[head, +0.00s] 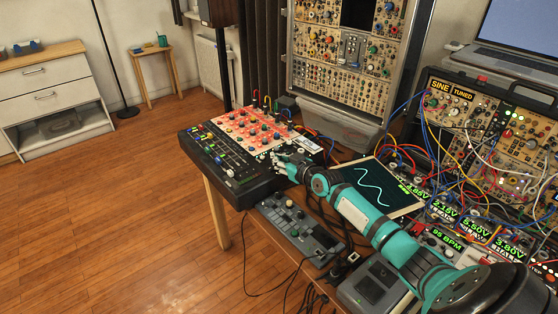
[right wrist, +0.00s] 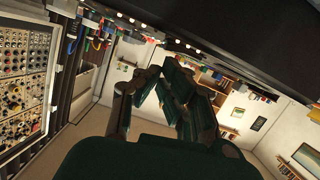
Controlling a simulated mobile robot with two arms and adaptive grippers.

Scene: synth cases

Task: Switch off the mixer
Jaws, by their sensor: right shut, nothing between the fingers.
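The mixer (head: 212,160) is a black console with sliders at its front and a pink-red panel of knobs behind. It sits on the table's left end in the head view. My right gripper (head: 279,158) is shut and empty at the mixer's right edge; I cannot tell if it touches. In the right wrist view, the gripper's dark fingers (right wrist: 168,85) are folded together, below a large dark surface with knobs and cables along its edge. The power switch cannot be made out. My left gripper is not in view.
A small grey device (head: 300,232) lies in front of the mixer. A tilted screen with a wave (head: 375,187) stands to the right, with cables around it. A tall synth rack (head: 345,50) stands behind, and another synth case (head: 500,125) with a laptop stands at right. Floor at left is clear.

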